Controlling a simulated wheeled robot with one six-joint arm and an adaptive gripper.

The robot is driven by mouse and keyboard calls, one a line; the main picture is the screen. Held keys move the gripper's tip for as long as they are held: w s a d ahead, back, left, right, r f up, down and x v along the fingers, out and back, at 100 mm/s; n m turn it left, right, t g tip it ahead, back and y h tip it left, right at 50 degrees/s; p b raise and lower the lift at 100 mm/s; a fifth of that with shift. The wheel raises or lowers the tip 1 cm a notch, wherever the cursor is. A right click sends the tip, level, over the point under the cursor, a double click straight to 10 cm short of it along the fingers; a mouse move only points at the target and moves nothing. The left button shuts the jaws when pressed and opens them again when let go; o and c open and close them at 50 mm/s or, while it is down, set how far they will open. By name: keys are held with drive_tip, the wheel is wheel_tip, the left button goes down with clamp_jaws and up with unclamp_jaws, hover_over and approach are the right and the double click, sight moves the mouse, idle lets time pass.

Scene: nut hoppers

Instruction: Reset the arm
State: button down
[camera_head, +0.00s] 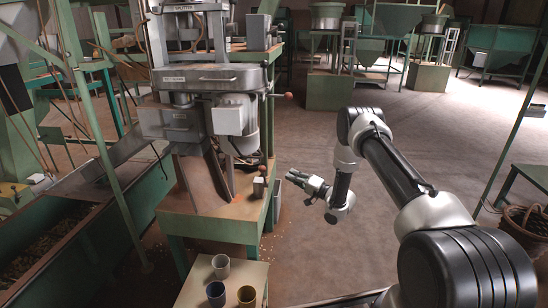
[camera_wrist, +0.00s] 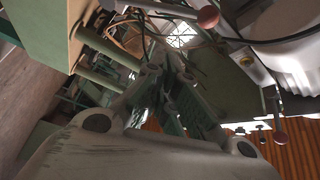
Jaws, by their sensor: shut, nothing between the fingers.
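My gripper (camera_head: 306,183) is at the end of my arm, right of the green machine stand in the head view. It points left toward the machine and hangs in the air over open floor. In the wrist view the gripper (camera_wrist: 172,72) shows its two fingers reaching away from the camera, closed together at the tips with nothing between them. My arm comes in from the lower right of the head view, rises, and bends down to the wrist.
The splitter machine (camera_head: 210,80) stands on a green bench (camera_head: 215,225) just left of my gripper. Several cups (camera_head: 217,293) stand on a low table (camera_head: 185,295) in front. A green trough (camera_head: 85,245) is at left, a basket (camera_head: 527,232) at right. Floor behind my arm is clear.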

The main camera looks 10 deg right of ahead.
drive_tip(key=s+d+f+n+g+h, duration=0.1)
drive_tip(key=s+d+f+g+h, duration=0.15)
drive_tip(key=f, duration=0.45)
drive_tip(key=s+d+f+n+g+h, duration=0.1)
drive_tip(key=d+f+g+h, duration=0.1)
drive_tip(key=f+h, duration=0.35)
drive_tip(key=s+d+f+n+g+h, duration=0.1)
drive_tip(key=s+d+f+g+h, duration=0.15)
drive_tip(key=s+d, duration=0.2)
drive_tip(key=s+d+r+n+g+h, duration=0.15)
drive_tip(key=s+d+r+g, duration=0.25)
drive_tip(key=s+r, duration=0.75)
drive_tip(key=s+d+r+n+g+h, duration=0.1)
drive_tip(key=s+d+r+g+h, duration=0.2)
drive_tip(key=s+r, duration=0.9)
drive_tip(key=s+a+r+t+y, duration=0.1)
drive_tip(key=s+a+r+t, duration=0.1)
drive_tip(key=s+r, duration=0.8)
drive_tip(key=s+a+r+t+y, duration=0.1)
drive_tip(key=s+a+r+t, duration=0.1)
drive_tip(key=s+r, duration=0.8)
wheel_tip(320, 180, up, 8)
drive_tip(key=shift+s+a+f, duration=0.15)
drive_tip(key=shift+s+a, duration=0.05)
drive_tip(key=shift+a, duration=0.2)
